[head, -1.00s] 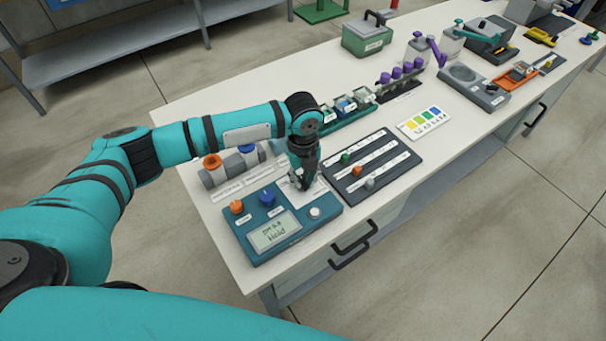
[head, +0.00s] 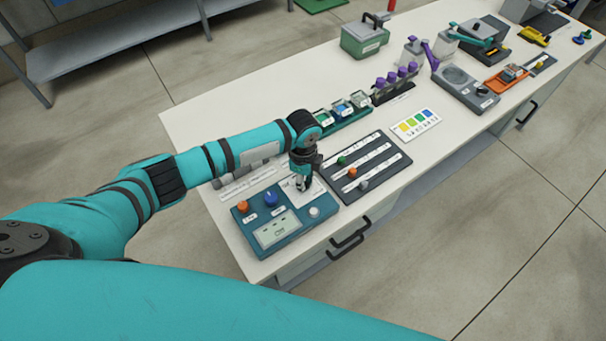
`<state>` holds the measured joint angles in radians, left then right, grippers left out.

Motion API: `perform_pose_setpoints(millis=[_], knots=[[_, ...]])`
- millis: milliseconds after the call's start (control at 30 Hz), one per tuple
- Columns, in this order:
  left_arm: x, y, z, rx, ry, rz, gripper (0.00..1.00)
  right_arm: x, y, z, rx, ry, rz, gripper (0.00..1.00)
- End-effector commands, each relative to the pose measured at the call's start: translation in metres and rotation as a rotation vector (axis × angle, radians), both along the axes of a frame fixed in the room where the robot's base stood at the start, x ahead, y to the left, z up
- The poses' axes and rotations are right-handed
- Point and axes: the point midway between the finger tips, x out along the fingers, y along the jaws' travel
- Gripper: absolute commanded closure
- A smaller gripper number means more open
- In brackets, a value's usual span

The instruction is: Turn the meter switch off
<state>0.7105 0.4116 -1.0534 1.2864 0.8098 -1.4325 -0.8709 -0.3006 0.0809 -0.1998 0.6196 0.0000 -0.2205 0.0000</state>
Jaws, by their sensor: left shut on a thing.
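The meter (head: 297,228) is a teal box at the front left of the bench. It has an orange knob (head: 242,206), a blue knob (head: 270,199), a pale button (head: 314,212) and a display (head: 273,232) with short, small text, perhaps "Off". My left gripper (head: 302,186) points down at the meter's upper right part, beside a white label plate. It is shut on what seems to be the meter switch, which the fingers hide. My right gripper is not in view.
A dark slider panel (head: 362,168) with green, orange and grey knobs lies just right of the meter.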

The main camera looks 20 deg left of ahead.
Motion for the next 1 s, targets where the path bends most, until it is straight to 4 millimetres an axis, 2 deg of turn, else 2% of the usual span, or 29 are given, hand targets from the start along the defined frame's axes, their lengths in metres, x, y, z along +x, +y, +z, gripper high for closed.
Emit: perform_pose_setpoints(millis=[33,300,867,900,1000], knots=[[0.0005,-0.0003,0.0036,-0.001,-0.001,0.028,1.00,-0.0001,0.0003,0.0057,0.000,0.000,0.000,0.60],[0.0008,-0.0001,0.0022,-0.001,-0.001,0.131,1.00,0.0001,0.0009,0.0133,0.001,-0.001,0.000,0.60],[0.0019,0.0007,0.0016,0.000,-0.004,0.161,1.00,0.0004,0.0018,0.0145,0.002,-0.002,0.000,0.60],[0.0019,0.0007,0.0016,0.000,-0.004,0.160,0.84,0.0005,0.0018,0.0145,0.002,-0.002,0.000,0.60],[0.0016,0.0005,0.0014,0.000,-0.003,0.160,0.71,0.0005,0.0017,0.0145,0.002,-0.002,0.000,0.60]])
